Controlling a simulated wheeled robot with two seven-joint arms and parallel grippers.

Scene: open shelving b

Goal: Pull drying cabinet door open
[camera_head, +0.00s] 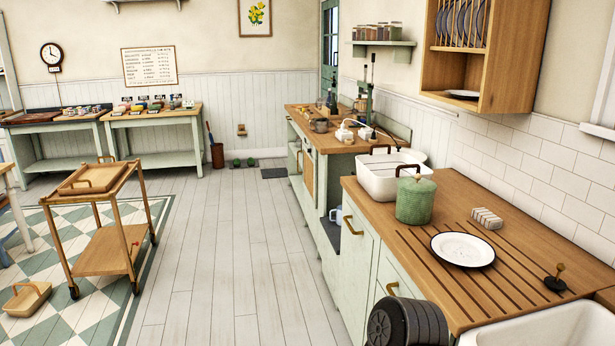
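The wooden drying cabinet (516,62) hangs on the right wall above the counter, and its top is cut off by the picture edge. Its visible front is uncovered. Several grey-blue plates (462,24) stand upright in its rack, and a white dish (463,94) lies on its bottom board. I cannot make out a door or a handle on the part that shows. Neither of my grippers is in view.
The wooden counter (372,190) below the cabinet holds a green lidded crock (416,201), a white basin (380,177), a white plate (463,250) and a striped block (487,218). A wooden trolley (104,262) stands at left. The plank floor (222,262) between is clear.

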